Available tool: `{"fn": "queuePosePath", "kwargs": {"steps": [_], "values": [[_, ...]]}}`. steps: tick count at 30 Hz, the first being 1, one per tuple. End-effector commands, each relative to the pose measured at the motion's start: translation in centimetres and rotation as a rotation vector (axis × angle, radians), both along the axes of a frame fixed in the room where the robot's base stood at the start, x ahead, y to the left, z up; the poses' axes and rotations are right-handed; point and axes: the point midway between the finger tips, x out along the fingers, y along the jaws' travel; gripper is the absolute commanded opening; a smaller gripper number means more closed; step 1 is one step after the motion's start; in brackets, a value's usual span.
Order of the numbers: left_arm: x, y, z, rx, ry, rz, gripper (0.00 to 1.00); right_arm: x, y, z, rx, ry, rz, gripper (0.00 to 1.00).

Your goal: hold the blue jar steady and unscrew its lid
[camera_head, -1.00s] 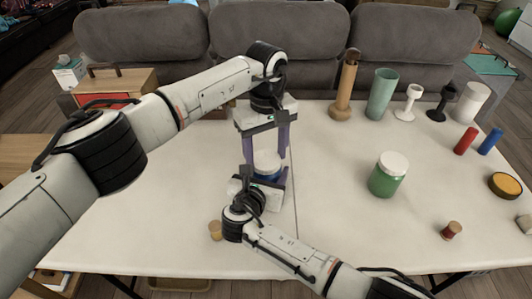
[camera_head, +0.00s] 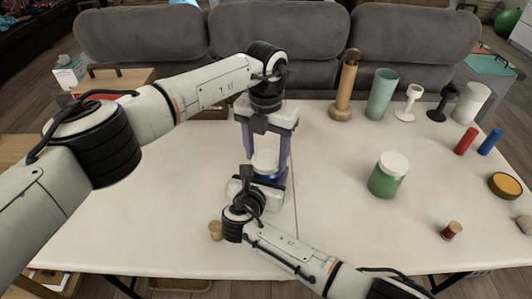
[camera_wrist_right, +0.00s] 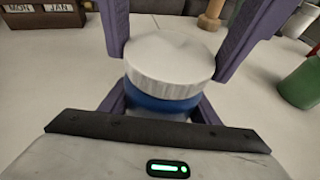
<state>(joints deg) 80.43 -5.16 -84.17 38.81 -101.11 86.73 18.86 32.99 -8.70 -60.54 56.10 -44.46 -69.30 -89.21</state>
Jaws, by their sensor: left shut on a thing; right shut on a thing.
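The blue jar (camera_wrist_right: 165,104) stands upright on the white table, with its white ribbed lid (camera_wrist_right: 169,62) on top. In the head view the lid (camera_head: 265,158) shows between the purple fingers of my left gripper (camera_head: 267,153), which comes down from above. That gripper is shut on the lid, one finger on each side. My right gripper (camera_wrist_right: 158,110) is shut on the jar's body from the near side, below the lid. The jar's lower part is hidden by my right gripper's palm.
A green jar (camera_head: 386,180) with a white lid stands to the right. Cups and stands line the back right, with red (camera_head: 466,140) and blue (camera_head: 490,141) cylinders nearby. A small cork-coloured piece (camera_head: 215,230) sits close to my right wrist. The table's front left is clear.

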Motion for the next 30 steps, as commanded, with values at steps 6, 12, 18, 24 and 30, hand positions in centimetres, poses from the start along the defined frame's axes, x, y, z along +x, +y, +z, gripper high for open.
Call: {"fn": "queuePosePath", "kwargs": {"steps": [6,12,18,24,30], "values": [[-0.01,-0.02,0.07,0.0,0.0,0.484,0.32,0.01,-0.04,-0.03,0.0,0.001,-0.001,0.0],[-0.02,-0.05,0.08,0.0,0.002,0.795,0.32,0.0,-0.04,-0.04,0.0,0.001,-0.001,0.0],[-0.02,-0.05,0.08,0.0,0.002,0.824,0.32,0.0,-0.04,-0.04,0.0,0.001,-0.001,0.0],[-0.03,-0.04,0.09,0.0,0.002,0.826,0.32,-0.01,-0.04,-0.04,-0.001,0.001,-0.001,0.0],[-0.03,-0.04,0.08,0.0,0.002,0.825,0.32,-0.01,-0.04,-0.04,-0.001,0.0,-0.001,0.0]]}}
